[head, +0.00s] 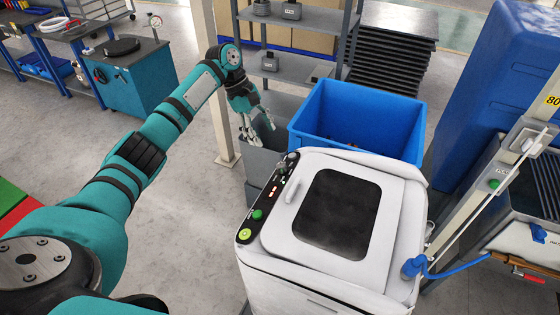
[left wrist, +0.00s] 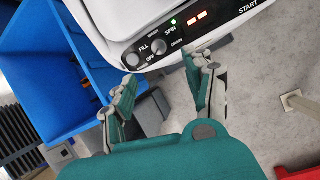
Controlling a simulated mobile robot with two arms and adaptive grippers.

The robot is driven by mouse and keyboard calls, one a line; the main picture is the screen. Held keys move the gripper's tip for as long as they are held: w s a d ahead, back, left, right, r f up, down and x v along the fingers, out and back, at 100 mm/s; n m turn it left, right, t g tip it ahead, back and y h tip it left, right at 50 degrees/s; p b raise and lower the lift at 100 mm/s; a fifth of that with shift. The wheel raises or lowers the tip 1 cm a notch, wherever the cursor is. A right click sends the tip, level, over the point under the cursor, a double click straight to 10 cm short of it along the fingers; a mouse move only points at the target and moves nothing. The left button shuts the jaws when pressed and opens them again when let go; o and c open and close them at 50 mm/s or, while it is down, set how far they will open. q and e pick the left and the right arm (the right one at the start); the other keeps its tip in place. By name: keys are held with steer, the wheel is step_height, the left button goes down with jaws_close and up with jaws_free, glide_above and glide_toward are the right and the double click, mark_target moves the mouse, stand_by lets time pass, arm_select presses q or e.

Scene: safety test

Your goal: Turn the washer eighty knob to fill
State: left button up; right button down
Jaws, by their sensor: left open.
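The white washer (head: 390,240) stands at the centre right in the head view, with a dark lid window. Its black control panel (head: 262,205) runs along the left edge. In the left wrist view a dial knob (left wrist: 160,47) sits among the labels FILL, OFF, WASH, SPIN and DRAIN. I cannot tell clearly where its pointer stands. A second round knob (left wrist: 133,59) is beside it. My left gripper (head: 259,131) is open and empty beyond the panel's far end; in the left wrist view its fingers (left wrist: 167,72) are apart, short of the knobs. My right gripper is not seen.
A blue bin (head: 358,118) stands directly behind the washer. Grey shelving (head: 290,62) stands at the back, and a pale post (head: 212,90) rises near my left forearm. A blue hose (head: 455,272) runs at the right. The floor left of the washer is clear.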

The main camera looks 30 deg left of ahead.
mark_target(280, 165)
arm_select(q)
steer(key=p+x, duration=0.1)
steer(key=x, duration=1)
steer(key=shift+d+f+p, duration=0.15)
steer(key=shift+f+p, duration=0.05)
steer(key=shift+p, duration=0.1)
steer(key=shift+d+f, duration=0.2)
steer(key=shift+f, duration=0.35)
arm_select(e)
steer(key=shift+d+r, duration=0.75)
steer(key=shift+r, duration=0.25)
arm_select(q)
jaws_close()
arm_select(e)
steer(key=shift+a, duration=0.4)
